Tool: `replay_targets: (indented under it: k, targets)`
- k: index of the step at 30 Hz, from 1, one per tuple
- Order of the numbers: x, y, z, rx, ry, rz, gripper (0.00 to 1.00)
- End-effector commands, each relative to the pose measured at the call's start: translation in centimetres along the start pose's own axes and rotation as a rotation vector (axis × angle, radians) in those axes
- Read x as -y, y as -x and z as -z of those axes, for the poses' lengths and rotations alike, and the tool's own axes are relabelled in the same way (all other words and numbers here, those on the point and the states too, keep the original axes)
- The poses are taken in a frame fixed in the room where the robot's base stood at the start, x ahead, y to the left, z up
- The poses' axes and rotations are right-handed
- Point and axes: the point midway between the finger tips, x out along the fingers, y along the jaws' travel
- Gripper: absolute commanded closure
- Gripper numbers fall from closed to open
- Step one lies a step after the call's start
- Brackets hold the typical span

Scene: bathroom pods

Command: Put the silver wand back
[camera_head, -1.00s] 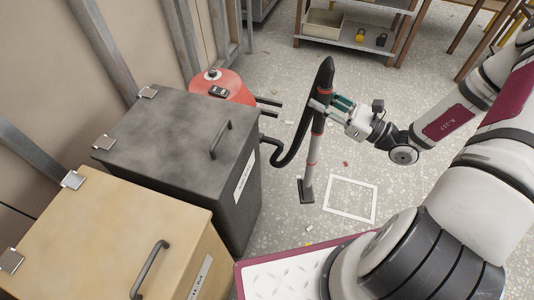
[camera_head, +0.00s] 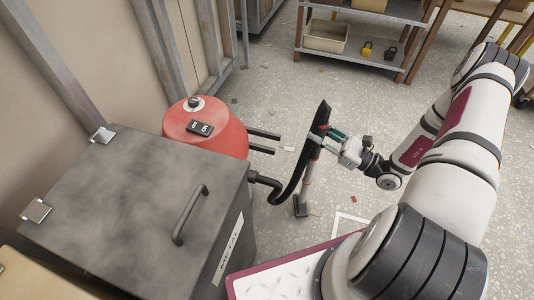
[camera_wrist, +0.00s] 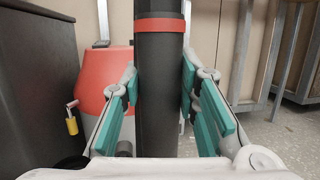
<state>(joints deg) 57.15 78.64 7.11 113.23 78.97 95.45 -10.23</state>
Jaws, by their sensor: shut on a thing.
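The silver wand (camera_head: 309,172) stands nearly upright, with a black upper part and a flat dark foot at or just above the floor; I cannot tell whether it touches. A black hose (camera_head: 295,182) runs from it to the red vacuum drum (camera_head: 225,136). Two dark parallel prongs (camera_head: 264,141) stick out from the drum's right side, left of the wand and apart from it. My gripper (camera_head: 324,141) is shut on the wand's black upper part. In the wrist view, its teal finger pads (camera_wrist: 160,85) flank the black tube, below a red band.
A dark grey bin (camera_head: 120,205) with a handle stands left front, close to the drum. A white square outline (camera_head: 347,222) lies on the floor right of the wand's foot. A shelf (camera_head: 350,50) stands at the back. Speckled floor between is mostly clear.

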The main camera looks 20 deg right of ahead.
Motion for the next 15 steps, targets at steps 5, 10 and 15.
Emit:
replay_targets:
  k: [5, 10, 15]
  targets:
    - [-0.1, -3.2, 0.8, 0.005, 0.000, -0.005, 1.00]
    - [-0.2, -6.8, 1.8, 0.004, 0.001, -0.007, 1.00]
    - [-0.1, -10.5, 2.8, 0.004, 0.001, -0.007, 1.00]
